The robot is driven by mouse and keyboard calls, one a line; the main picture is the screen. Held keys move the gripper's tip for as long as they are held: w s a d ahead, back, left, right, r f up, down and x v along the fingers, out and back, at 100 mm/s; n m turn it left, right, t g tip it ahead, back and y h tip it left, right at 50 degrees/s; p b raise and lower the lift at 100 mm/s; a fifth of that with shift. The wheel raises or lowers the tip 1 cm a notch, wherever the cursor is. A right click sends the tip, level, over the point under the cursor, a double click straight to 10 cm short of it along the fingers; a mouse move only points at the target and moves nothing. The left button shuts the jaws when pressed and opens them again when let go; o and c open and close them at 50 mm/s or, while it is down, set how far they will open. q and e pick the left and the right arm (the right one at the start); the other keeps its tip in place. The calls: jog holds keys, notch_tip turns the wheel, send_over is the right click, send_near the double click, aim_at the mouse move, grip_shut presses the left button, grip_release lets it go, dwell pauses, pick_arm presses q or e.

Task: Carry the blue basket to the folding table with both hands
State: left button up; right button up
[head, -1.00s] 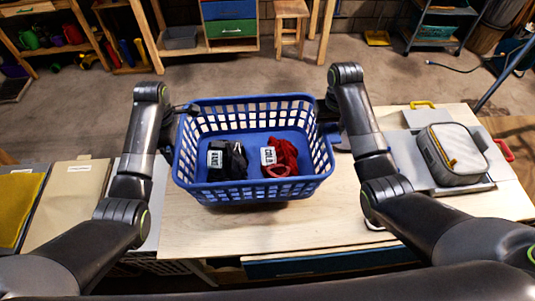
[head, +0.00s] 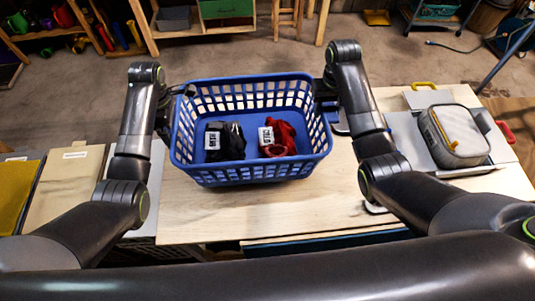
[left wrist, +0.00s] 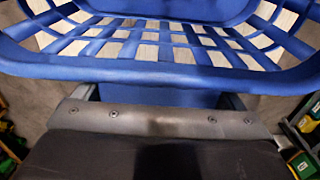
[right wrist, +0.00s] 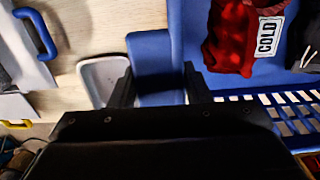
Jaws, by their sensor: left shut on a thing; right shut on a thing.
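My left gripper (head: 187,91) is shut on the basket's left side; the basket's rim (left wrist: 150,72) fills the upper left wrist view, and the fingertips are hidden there. My right gripper (head: 326,88) is shut on the right side. In the right wrist view its fingers (right wrist: 160,88) are around a blue handle (right wrist: 152,55). Inside lie a black bag (head: 232,140) and a red bag (head: 285,135), both labelled.
A grey lunch bag (head: 455,135) sits on a grey board at the table's right. Labelled boards (head: 65,185) lie to the left. A shelf (head: 170,38) and a stool (head: 288,20) stand beyond open concrete floor.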

jog(key=shift+s+f+b, duration=0.1)
jog(key=shift+f+b, duration=0.3)
jog(key=shift+f, duration=0.05)
jog(key=shift+f+b, duration=0.55)
jog(key=shift+f, duration=0.1)
pick_arm(q)
jog(key=shift+f+b, duration=0.95)
jog(key=shift+f, duration=1.05)
pick_arm(e)
jog(key=shift+f, duration=0.9)
pick_arm(q)
jog(key=o, duration=1)
pick_arm(e)
jog(key=o, duration=1)
jog(key=shift+c, duration=0.2)
pick_arm(q)
jog(key=shift+o, duration=0.2)
jog(key=shift+r, duration=0.1)
pick_arm(e)
jog(key=o, duration=0.3)
jog(key=shift+o, duration=0.2)
